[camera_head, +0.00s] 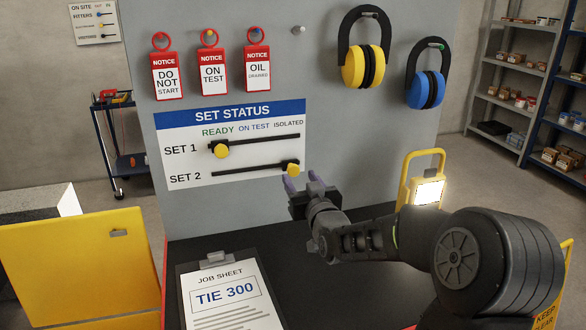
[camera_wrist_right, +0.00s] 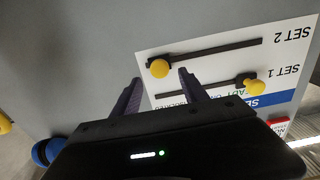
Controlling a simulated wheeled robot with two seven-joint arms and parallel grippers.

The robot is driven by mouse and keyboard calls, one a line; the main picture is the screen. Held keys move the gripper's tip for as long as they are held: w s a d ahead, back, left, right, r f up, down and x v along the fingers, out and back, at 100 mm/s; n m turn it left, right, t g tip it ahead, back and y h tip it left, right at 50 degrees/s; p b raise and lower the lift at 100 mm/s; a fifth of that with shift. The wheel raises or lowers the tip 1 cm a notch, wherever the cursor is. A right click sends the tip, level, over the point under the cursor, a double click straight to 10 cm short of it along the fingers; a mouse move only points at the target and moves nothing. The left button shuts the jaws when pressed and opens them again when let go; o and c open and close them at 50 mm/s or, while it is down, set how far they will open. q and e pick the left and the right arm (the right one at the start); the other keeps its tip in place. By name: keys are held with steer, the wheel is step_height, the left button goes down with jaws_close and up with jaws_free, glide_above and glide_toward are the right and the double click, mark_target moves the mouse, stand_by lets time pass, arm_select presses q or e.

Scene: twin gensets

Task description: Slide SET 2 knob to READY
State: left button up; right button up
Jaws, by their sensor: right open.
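The SET STATUS board (camera_head: 240,118) hangs on the grey panel, with READY, ON TEST and ISOLATED marked from left to right. The yellow SET 2 knob (camera_head: 293,169) is at the right end of its black slot, on the ISOLATED side. The yellow SET 1 knob (camera_head: 221,150) is at the left, under READY. My right gripper (camera_head: 303,182) is open and empty, just below and right of the SET 2 knob. In the upside-down right wrist view, the SET 2 knob (camera_wrist_right: 159,68) shows in the gap between the two fingertips, with no clear contact. My left gripper is out of view.
Red notice tags (camera_head: 166,77) hang above the board, and yellow ear defenders (camera_head: 364,66) and blue ear defenders (camera_head: 426,89) hang to its right. A clipboard job sheet (camera_head: 228,293) lies on the dark shelf below. A lit work lamp (camera_head: 427,191) stands right of the panel.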

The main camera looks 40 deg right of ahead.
mark_target(294, 171)
steer(key=p+x, duration=0.1)
steer(key=x, duration=0.5)
steer(key=shift+w+d, duration=0.1)
steer(key=shift+w, duration=0.1)
jaws_close()
stand_by(0.3)
stand_by(0.3)
